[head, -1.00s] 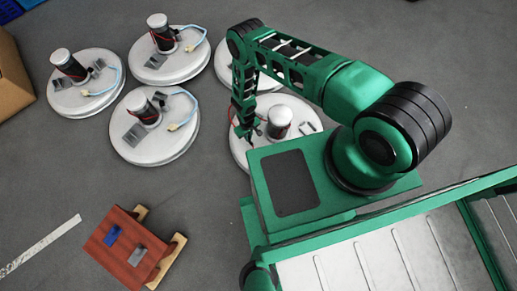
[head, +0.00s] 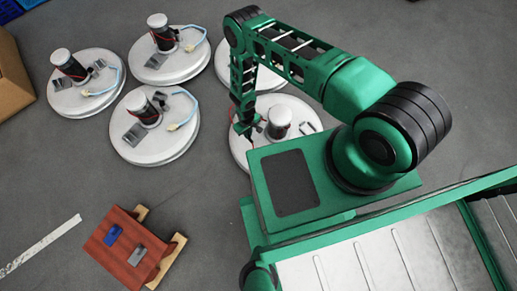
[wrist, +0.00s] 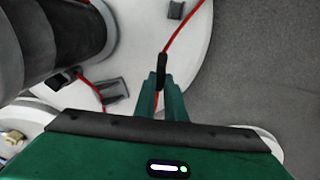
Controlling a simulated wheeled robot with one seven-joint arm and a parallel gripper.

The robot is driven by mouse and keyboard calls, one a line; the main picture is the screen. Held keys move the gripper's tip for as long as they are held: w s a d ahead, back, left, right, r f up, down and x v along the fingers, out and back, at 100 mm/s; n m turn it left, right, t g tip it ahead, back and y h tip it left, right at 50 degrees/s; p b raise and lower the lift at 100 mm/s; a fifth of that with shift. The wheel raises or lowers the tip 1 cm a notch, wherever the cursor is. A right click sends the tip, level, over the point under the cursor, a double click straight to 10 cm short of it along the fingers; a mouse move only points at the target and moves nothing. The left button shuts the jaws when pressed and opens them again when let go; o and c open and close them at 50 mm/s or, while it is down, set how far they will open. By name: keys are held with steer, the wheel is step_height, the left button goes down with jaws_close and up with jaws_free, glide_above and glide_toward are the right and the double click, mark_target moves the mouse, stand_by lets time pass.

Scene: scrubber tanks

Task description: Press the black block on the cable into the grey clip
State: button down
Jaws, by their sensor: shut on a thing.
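The black block (wrist: 162,70) sits on a red cable (wrist: 183,30) in the wrist view. My gripper (wrist: 161,84) is shut on this block, with its green fingertips at the block's lower end. The cable runs up and right from the block. The grey clip (wrist: 113,90) stands on the white disc, left of my fingers and apart from the block. More red cable shows between the clip and the dark cylinder. In the head view my gripper (head: 244,130) is over the near tank's disc (head: 240,155); block and clip are too small to tell there.
The dark cylinder (wrist: 55,40) rises close on the left in the wrist view. Several similar white discs with cylinders, such as one (head: 150,155) at left, stand around in the head view. A red wooden stand (head: 128,262) is at lower left. Grey floor lies between.

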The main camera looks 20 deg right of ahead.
steer(key=s+d, duration=0.2)
steer(key=s, duration=0.8)
steer(key=shift+s+d, duration=0.25)
steer(key=shift+d, duration=0.1)
stand_by(0.3)
steer(key=shift+f, duration=2.2)
steer(key=shift+f, duration=0.95)
steer(key=c, duration=1.3)
jaws_free()
steer(key=shift+o, duration=0.2)
steer(key=shift+r, duration=0.1)
